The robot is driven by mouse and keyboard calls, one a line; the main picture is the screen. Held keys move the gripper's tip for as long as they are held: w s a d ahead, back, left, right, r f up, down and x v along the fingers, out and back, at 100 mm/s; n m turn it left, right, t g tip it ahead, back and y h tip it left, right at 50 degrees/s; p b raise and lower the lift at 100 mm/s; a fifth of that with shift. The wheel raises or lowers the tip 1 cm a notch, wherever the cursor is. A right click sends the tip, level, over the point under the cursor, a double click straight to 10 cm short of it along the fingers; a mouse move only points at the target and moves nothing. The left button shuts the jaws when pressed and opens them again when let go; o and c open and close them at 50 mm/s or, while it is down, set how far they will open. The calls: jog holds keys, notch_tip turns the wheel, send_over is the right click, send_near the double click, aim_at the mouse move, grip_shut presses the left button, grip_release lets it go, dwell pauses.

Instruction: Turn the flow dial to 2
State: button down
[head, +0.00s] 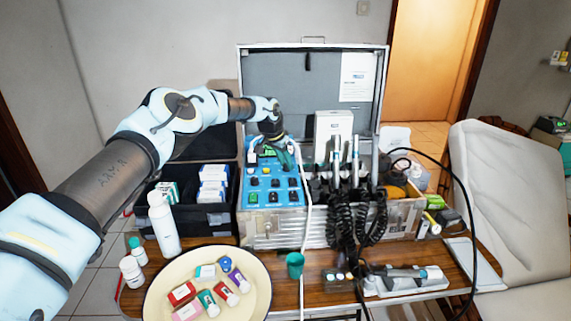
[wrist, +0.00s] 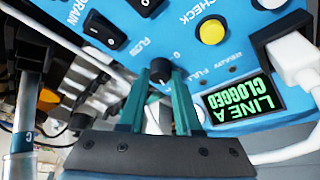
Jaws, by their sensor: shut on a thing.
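The flow dial (wrist: 160,72) is a small black knob on the blue control panel (wrist: 221,75), near the words FLOW and a "0" mark. My gripper (wrist: 162,86) has its two teal fingers on either side of the dial, shut on it. The dial's pointer and most of its scale are hidden by the fingers, so I cannot read its setting. In the head view my gripper (head: 284,157) reaches down to the top of the blue panel (head: 262,222) in the open case and covers the dial.
A lit green screen (wrist: 240,102) beside the dial reads LINE A CLOGGED. A white plug and cable (wrist: 294,62) sit close by, with a yellow button (wrist: 212,32) and black rocker switches near. Handpieces (head: 345,155) with coiled black hoses stand right of the panel.

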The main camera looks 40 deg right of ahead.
jog(key=shift+w+f+m+b, duration=0.1)
jog(key=shift+f+m+b, duration=0.35)
jog(key=shift+b, duration=0.8)
jog(key=shift+r+m+b, duration=0.2)
jog(key=shift+m+b, duration=0.15)
jog(key=shift+b, duration=0.15)
jog(key=shift+r+m+g, duration=0.3)
jog(key=shift+m+g, duration=0.2)
jog(key=shift+m, duration=0.2)
jog(key=c, duration=0.6)
grip_release()
jog(key=s+b+v, duration=0.1)
jog(key=b+v, duration=0.3)
jog(key=v, duration=0.6)
jog(key=shift+w+r, duration=0.4)
jog(key=shift+w, duration=0.05)
